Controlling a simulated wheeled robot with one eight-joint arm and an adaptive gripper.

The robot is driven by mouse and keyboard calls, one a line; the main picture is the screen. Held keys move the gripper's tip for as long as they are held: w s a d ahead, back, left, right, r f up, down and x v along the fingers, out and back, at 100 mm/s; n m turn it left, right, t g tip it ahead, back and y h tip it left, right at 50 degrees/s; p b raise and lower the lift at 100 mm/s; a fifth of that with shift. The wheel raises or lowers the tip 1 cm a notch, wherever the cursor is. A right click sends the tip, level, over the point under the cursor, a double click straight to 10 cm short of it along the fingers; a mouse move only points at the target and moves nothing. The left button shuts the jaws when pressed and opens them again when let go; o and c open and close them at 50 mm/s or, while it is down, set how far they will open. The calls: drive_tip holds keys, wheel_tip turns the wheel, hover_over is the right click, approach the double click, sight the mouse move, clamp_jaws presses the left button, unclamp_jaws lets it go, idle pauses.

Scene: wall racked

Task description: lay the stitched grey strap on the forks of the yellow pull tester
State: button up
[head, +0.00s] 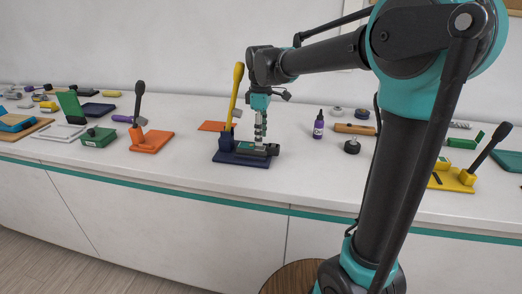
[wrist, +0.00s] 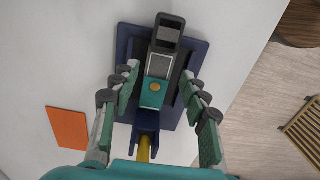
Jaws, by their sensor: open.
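My gripper (head: 260,137) points down over a navy-based fixture (head: 236,160) with a yellow lever. In the wrist view my gripper (wrist: 158,78) is open, its fingers on either side of a dark and teal piece (wrist: 152,92) with grey panels and an orange dot. I cannot tell whether the fingers touch it. A yellow-based fixture (head: 453,183) with a black lever stands at the right of the counter, partly beyond my arm; it looks like the yellow pull tester. Its forks are too small to make out. I cannot pick out the stitched grey strap for certain.
An orange-based fixture (head: 150,142) with a black lever stands left of the navy one. A purple bottle (head: 319,125), a wooden-coloured block (head: 355,129) and a black knob (head: 352,146) lie between the navy and yellow fixtures. A round wooden stool (head: 290,278) stands below the counter.

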sight(261, 148)
wheel_tip(261, 148, down, 4)
drive_tip(key=shift+f, duration=0.25)
clamp_jaws()
drive_tip(key=shift+r, duration=0.15)
